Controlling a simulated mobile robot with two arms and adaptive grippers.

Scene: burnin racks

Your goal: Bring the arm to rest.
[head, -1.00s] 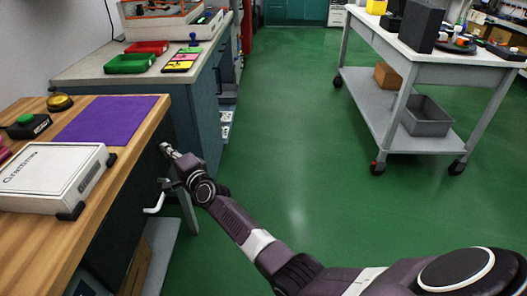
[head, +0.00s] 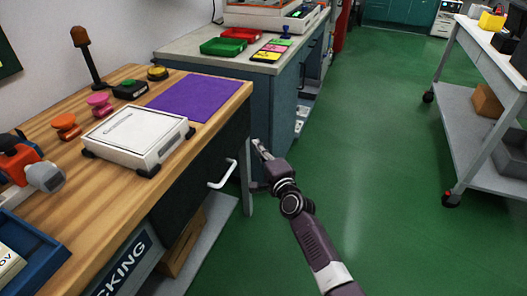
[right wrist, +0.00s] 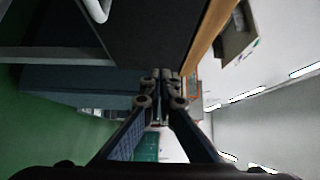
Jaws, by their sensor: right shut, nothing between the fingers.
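My right gripper (head: 261,149) is in the head view, just off the right end of the wooden workbench (head: 215,112), over the green floor. It is shut and empty. In the right wrist view its fingertips (right wrist: 161,76) meet, with nothing between them. The bench's dark side and its white drawer handle (head: 223,174) are close to the left of the gripper in the head view. The handle also shows at the top of the right wrist view (right wrist: 97,8). My left gripper is not in any view.
A white boxed device (head: 137,136) and a purple mat (head: 203,97) lie on the bench. A second counter (head: 268,67) with red and green trays stands behind. A grey wheeled cart (head: 471,140) is at the right. The green floor (head: 375,130) between is clear.

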